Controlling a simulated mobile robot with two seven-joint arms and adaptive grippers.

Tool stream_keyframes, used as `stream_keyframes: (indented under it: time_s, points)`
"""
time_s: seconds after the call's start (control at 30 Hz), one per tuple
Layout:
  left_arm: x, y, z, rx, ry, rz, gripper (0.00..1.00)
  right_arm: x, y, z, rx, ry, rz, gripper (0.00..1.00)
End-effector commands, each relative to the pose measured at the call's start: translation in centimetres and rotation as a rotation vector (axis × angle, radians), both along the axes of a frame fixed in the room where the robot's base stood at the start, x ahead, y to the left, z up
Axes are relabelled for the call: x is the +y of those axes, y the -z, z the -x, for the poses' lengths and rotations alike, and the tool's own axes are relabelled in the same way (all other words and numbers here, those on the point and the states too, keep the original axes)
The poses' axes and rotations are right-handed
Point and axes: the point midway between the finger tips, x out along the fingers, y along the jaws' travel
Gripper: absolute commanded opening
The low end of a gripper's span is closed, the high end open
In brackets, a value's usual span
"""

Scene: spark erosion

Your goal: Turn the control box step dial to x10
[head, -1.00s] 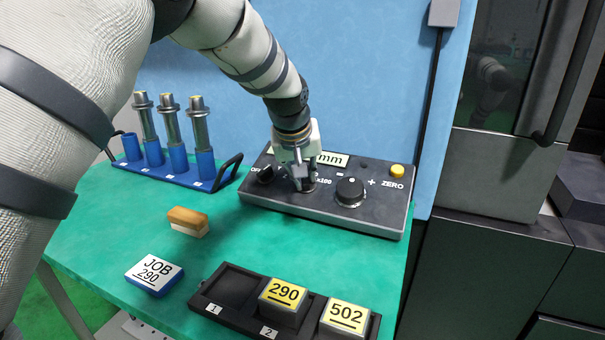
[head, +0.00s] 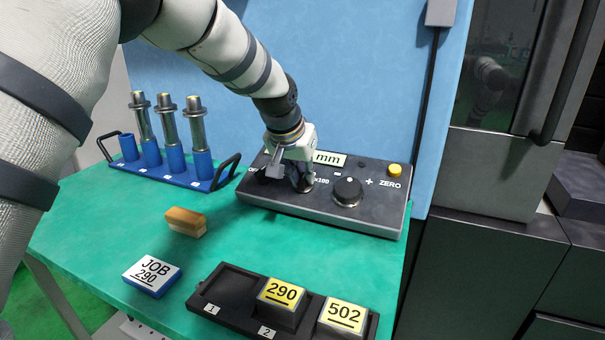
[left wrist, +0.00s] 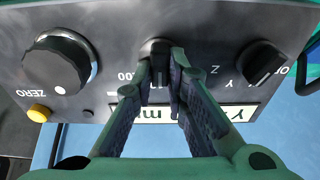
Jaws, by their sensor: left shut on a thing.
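The control box (head: 375,216) is a dark panel at the back of the green table, with a lit display reading mm. My left gripper (head: 298,184) is over its middle knob, the step dial. In the left wrist view the step dial (left wrist: 158,62) stands between the fingertips of my gripper (left wrist: 161,68), which is shut on it. That view is upside down. An x100 label (head: 322,181) shows right of the gripper. The fingers hide most of the step dial, and I cannot read its setting. My right gripper is not in view.
A large round knob (head: 348,190) is right of the step dial, a smaller selector knob (left wrist: 262,64) on its other side. A yellow ZERO button (head: 395,170) is at the right. A blue electrode rack (head: 200,184), wooden brush (head: 186,222), JOB 290 block (head: 152,274) and black tray (head: 237,308) are on the table.

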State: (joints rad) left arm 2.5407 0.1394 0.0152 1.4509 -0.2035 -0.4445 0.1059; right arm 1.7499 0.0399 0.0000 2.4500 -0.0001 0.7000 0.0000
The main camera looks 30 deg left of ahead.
Motion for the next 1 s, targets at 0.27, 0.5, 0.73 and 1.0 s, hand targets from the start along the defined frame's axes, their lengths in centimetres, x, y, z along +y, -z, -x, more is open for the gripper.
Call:
stream_keyframes:
  time_s: [0.27, 0.5, 0.73, 1.0]
  points:
    - [0.0, 0.4, 0.1, 0.009, 0.001, 0.001, 0.0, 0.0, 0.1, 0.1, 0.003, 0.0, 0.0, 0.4]
    - [0.0, 0.4, 0.1, 0.008, 0.0, 0.0, 0.33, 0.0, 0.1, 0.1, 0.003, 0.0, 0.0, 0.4]
    - [0.0, 0.2, 0.1, 0.004, 0.0, 0.0, 0.33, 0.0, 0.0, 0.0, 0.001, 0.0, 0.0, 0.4]
    - [-0.1, -3.8, 2.0, -0.003, 0.001, 0.001, 0.33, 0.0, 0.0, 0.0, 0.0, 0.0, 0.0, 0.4]
